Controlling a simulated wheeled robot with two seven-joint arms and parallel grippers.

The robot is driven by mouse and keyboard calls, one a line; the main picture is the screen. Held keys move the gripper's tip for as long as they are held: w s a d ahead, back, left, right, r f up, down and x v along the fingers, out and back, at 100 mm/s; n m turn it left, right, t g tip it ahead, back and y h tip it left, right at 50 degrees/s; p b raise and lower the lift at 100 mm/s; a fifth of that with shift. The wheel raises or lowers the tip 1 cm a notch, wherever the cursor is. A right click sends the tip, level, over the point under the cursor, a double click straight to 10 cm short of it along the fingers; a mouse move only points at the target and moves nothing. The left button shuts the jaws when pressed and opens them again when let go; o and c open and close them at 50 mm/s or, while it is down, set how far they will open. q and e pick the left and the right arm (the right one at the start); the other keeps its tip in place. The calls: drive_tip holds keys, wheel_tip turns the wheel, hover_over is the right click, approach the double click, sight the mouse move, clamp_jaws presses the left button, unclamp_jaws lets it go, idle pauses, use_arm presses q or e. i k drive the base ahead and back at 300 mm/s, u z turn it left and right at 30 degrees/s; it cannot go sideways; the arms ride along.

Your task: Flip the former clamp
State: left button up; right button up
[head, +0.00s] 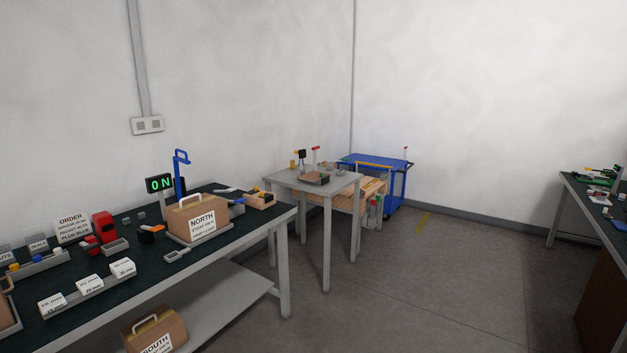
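No part marked as the former clamp can be read from here. A small grey table (325,187) in the middle distance holds a dark, low fixture (313,178). An upright lever with a red top (316,150) stands behind the fixture. I cannot tell whether this lever is the clamp, or how it is set. A small black-headed post (301,155) stands beside it. Neither of my grippers is in view.
A long dark-topped bench (140,285) at left carries a NORTH box (198,220), an ON display (159,183), signs and trays. A blue cart (372,163) stands behind the grey table. Another bench (585,205) is at right. The floor (430,290) between is clear.

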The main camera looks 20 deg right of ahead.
sight(302, 154)
drive_tip(key=z, duration=0.4)
drive_tip(key=i, duration=0.8)
drive_tip(key=z, duration=1)
drive_tip(key=i, duration=2.25)
drive_tip(key=z, duration=0.15)
drive_tip(key=i, duration=1.85)
drive_tip(key=u, duration=1.25)
drive_tip(key=i, duration=1)
drive_tip(key=u, duration=1.5)
drive_tip(key=i, duration=0.7)
drive_tip(key=z, duration=0.65)
